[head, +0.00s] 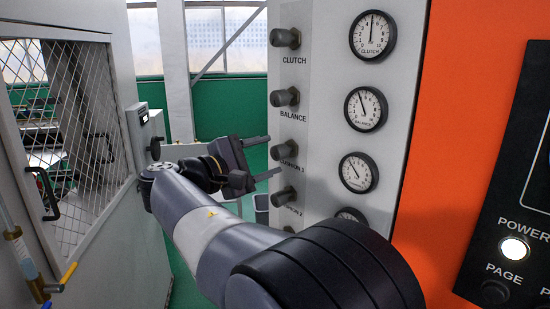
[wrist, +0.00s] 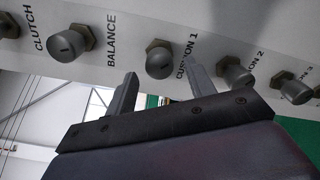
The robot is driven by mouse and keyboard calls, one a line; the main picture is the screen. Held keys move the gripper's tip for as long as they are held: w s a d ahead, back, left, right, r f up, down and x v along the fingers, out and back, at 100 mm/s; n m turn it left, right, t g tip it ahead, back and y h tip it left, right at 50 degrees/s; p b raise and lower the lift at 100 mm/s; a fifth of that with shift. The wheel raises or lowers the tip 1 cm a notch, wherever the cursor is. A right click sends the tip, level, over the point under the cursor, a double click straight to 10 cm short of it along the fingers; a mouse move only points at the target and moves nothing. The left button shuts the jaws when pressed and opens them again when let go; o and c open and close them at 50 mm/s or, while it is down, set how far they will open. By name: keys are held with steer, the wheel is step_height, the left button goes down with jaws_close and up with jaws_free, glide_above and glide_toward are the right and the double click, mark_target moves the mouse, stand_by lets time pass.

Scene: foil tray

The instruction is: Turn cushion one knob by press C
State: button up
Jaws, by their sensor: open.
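The cushion 1 knob (head: 285,150) is a grey round knob with a brass-coloured hex base on the light panel. Its label is just below it in the head view, partly hidden.
The clutch knob (head: 285,38) and balance knob (head: 286,97) are above; the cushion 2 knob (head: 284,196) is close below. Several gauges, including the cushion 1 gauge (head: 358,172), line the panel's right. A mesh guard door (head: 75,110) stands at the left.

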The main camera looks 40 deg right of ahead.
mark_target(273, 154)
steer(key=a+b, duration=0.1)
steer(key=a, duration=0.6)
steer(key=shift+s, duration=0.1)
stand_by(2.1)
steer(key=d+p, duration=0.2)
steer(key=d, duration=0.8)
steer(key=shift+d, duration=0.35)
steer(key=shift+a, duration=0.15)
